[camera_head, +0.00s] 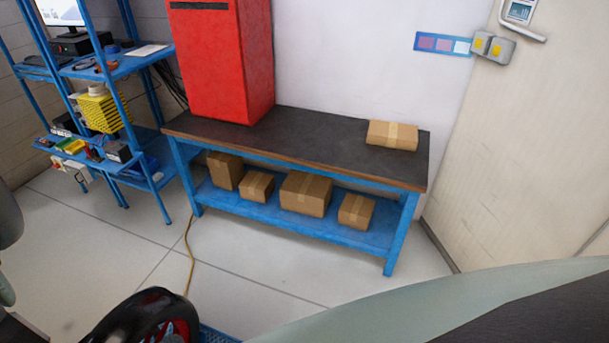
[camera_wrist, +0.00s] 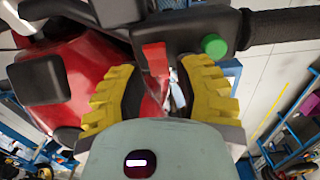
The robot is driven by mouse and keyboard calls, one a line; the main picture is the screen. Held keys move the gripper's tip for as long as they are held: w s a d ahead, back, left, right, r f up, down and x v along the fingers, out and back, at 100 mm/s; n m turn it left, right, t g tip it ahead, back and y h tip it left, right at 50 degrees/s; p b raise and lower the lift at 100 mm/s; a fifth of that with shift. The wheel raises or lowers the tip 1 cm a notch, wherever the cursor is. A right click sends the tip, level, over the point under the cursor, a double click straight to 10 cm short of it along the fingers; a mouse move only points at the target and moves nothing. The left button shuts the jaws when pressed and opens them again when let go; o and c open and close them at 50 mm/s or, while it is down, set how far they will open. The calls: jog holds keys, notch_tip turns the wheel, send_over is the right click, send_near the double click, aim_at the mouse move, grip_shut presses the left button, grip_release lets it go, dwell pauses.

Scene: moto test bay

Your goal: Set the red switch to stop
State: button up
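The red switch (camera_wrist: 155,59) shows in the wrist view as a small red tab on a black handlebar housing (camera_wrist: 188,33). A green round button (camera_wrist: 214,45) sits to its right on the same housing. My gripper (camera_wrist: 158,76) has two yellow ribbed fingers, spread apart on either side of the red switch in the picture. Nothing shows held between them. I cannot tell whether a finger touches the switch. Which position the switch is in cannot be read. Neither the switch nor the gripper shows in the head view.
A black grip (camera_wrist: 280,27) extends right of the housing, and red motorcycle bodywork (camera_wrist: 88,80) lies to the left. In the head view, a workbench (camera_head: 290,142) bears a red cabinet (camera_head: 212,65) and a cardboard box (camera_head: 392,135). A blue shelf (camera_head: 125,66) stands left. Floor before the bench is mostly clear.

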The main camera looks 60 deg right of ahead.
grip_shut()
dwell(0.6)
